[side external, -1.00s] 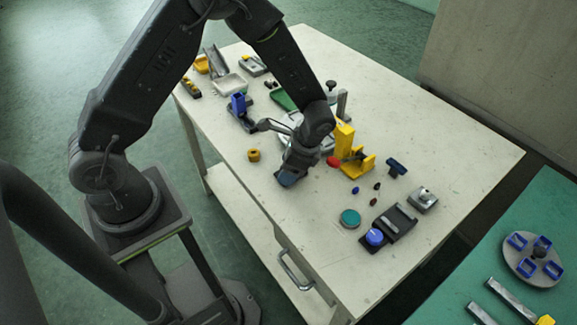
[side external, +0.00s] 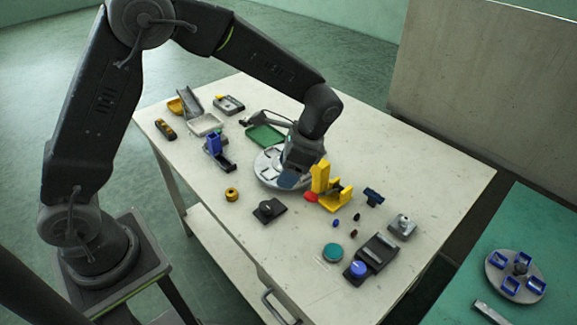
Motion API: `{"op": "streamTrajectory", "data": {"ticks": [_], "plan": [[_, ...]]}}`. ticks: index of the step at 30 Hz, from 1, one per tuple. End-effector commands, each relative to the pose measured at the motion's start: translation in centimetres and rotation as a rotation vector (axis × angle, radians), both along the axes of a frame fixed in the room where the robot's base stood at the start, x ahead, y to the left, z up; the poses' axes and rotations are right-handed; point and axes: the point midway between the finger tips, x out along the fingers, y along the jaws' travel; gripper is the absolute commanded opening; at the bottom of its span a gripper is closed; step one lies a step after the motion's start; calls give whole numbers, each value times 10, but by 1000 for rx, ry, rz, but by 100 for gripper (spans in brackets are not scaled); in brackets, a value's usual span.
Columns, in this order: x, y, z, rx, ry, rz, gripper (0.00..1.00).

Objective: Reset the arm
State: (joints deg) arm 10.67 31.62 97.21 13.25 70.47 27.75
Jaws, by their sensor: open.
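My gripper (side external: 291,178) hangs over the round grey plate (side external: 262,171) near the middle of the table and covers part of it. The wrist and housing hide most of the fingers. I see no object held in it, though its underside is partly hidden. A small black block with a round knob (side external: 269,210) stands clear on the table in front of it.
Close right of my gripper are a yellow bracket (side external: 342,198) and a red piece (side external: 311,197). A green tray (side external: 265,136) and blue holder (side external: 215,146) lie behind and left. A black fixture (side external: 378,250) is front right. The table's right corner is clear.

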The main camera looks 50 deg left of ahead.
Motion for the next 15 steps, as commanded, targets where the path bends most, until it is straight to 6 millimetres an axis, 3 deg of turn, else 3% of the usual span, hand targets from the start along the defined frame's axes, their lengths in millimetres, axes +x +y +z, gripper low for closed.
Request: {"op": "streamTrajectory", "data": {"ticks": [12,15], "plan": [[1,-1,5,-1,-2,2,62],[-2,1,16,-8,-28,21,62]]}}
